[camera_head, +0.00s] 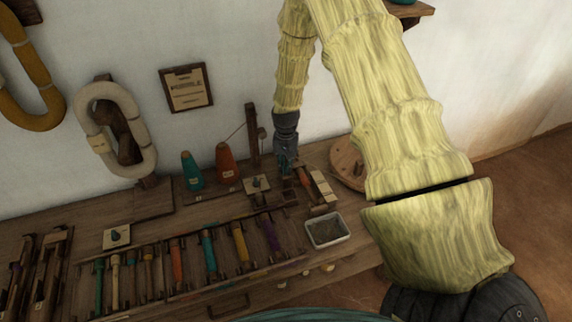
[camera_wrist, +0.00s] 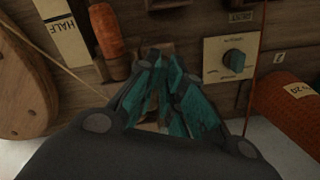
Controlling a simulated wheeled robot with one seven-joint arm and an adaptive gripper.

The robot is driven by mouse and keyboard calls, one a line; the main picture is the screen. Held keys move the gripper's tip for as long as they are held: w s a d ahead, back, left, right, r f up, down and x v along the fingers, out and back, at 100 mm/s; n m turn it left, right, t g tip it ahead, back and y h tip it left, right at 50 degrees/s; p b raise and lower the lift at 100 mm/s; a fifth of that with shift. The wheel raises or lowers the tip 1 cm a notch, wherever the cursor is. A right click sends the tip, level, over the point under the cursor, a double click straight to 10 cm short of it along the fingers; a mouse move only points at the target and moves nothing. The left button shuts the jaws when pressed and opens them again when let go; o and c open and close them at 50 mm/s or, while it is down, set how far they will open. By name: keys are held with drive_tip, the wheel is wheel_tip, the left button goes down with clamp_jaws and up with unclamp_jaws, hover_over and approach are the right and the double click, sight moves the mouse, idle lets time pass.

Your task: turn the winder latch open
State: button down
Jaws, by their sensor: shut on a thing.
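My gripper (camera_head: 287,163) reaches down to the bench just left of an orange-wound bobbin (camera_head: 303,177). In the wrist view its teal fingers (camera_wrist: 162,62) are closed together at the winder, on a small part that I take to be the winder latch. The fingers hide most of that part, so its angle cannot be told. The orange bobbin shows beside the fingertips in the wrist view (camera_wrist: 106,30). A dark teal knob (camera_wrist: 234,60) on a pale plate (camera_wrist: 215,72) stands to the right of the fingers, apart from them.
An orange cone (camera_head: 226,163), a teal cone (camera_head: 192,171) and an upright post (camera_head: 251,135) stand near my gripper. A grey tray (camera_head: 327,230) lies in front. A round wooden disc (camera_head: 346,163) is on the right. A rack of colored bobbins (camera_head: 175,262) fills the bench front.

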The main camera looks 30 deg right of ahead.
drive_tip(key=n, duration=0.4)
drive_tip(key=shift+n, duration=0.4)
drive_tip(key=shift+p, duration=0.3)
drive_tip(key=c, duration=1.5)
unclamp_jaws()
drive_tip(key=shift+c, duration=0.2)
drive_tip(key=shift+r, duration=0.1)
wheel_tip(320, 180, up, 12)
